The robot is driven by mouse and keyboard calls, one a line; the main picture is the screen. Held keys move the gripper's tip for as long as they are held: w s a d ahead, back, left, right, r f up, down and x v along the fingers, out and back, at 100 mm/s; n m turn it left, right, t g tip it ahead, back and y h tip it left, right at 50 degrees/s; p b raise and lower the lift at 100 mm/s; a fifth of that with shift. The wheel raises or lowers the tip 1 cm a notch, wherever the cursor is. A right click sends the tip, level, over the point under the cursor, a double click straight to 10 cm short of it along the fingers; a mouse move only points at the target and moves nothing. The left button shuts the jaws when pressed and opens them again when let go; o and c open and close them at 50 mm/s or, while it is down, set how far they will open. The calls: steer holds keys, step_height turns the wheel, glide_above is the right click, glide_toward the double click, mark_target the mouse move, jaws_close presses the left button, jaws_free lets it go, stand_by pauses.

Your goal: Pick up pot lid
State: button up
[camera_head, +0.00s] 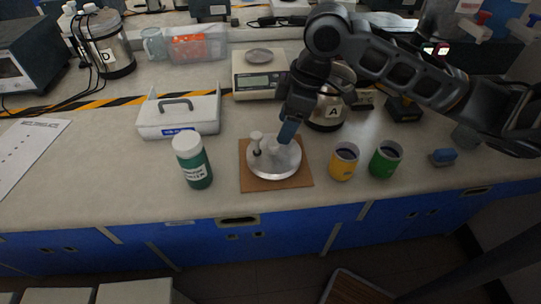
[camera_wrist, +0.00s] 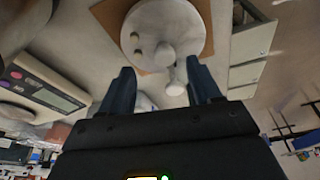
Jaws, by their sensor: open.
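The pot lid (camera_head: 274,163) appears to be the round, pale metallic disc lying on a brown square board (camera_head: 250,184) near the bench's front edge. Small knob-like parts stand up from it; a pale upright one (camera_head: 256,140) is at its left. In the wrist view the disc (camera_wrist: 185,22) is at the top, with the knobs toward my fingers. My gripper (camera_head: 289,131) is just above the disc's far right side. In the wrist view my gripper (camera_wrist: 162,86) is open, its two dark blue fingers apart with nothing clamped. Whether a fingertip touches the disc is unclear.
A green bottle (camera_head: 198,170) stands left of the board; yellow (camera_head: 343,164) and green (camera_head: 384,162) cups stand right. Behind are a white handled tray (camera_head: 180,121), a scale (camera_head: 256,83) and a metal pot marked A (camera_head: 326,112). The bench's front left is clear.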

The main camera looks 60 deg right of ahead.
mark_target(275, 143)
steer(key=x, duration=0.5)
steer(key=shift+w+a+r+p, duration=0.1)
steer(key=shift+w+a+p, duration=0.15)
steer(key=shift+a+p, duration=0.15)
jaws_close()
stand_by(0.4)
